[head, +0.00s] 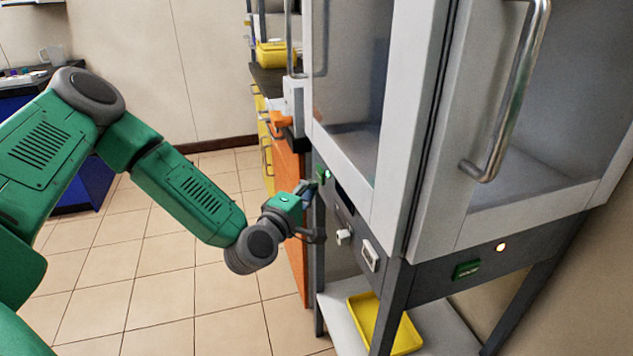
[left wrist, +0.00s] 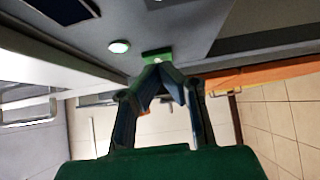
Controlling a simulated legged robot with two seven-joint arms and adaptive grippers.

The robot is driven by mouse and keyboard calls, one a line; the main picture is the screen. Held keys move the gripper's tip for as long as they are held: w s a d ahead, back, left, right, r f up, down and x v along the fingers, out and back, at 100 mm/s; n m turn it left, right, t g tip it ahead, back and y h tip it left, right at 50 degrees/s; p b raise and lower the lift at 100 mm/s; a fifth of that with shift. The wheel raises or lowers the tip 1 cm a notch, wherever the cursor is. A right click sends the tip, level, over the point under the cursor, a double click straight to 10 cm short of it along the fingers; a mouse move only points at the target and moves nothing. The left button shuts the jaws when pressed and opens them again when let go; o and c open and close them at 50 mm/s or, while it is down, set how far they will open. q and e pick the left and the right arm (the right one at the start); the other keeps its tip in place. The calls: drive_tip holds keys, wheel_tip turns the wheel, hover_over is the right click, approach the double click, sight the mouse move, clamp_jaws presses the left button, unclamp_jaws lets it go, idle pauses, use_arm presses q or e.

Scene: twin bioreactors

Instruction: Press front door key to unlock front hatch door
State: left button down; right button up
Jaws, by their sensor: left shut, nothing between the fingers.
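A green key (left wrist: 157,54) sits on the grey panel in the left wrist view, beside a lit, greenish-white round lamp (left wrist: 119,46). In the head view this key (head: 321,171) is at the far end of the panel under the left glass door. My left gripper (head: 312,187) is shut and empty, its fingertips (left wrist: 159,66) right at the key; whether they touch or press it I cannot tell. A second green key (head: 467,269) is on the right panel, with a warm-lit lamp (head: 501,247). The glass hatch door (head: 350,148) looks closed. My right gripper is out of view.
A white knob (head: 344,237) and a white-framed switch (head: 370,254) are on the same panel near my wrist. A long metal handle (head: 515,95) stands out from the right door. A yellow tray (head: 405,336) lies on the low shelf. Tiled floor is clear at left.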

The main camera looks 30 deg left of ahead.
use_arm(q)
drive_tip(key=s, duration=0.1)
drive_tip(key=s+a, duration=0.1)
drive_tip(key=s, duration=0.1)
drive_tip(key=shift+s+f, duration=0.2)
drive_tip(key=shift+s, duration=0.1)
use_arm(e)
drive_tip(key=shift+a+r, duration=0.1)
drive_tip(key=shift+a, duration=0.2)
use_arm(q)
drive_tip(key=shift+d, duration=0.2)
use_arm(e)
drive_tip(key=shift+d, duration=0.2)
use_arm(q)
drive_tip(key=shift+a, duration=0.25)
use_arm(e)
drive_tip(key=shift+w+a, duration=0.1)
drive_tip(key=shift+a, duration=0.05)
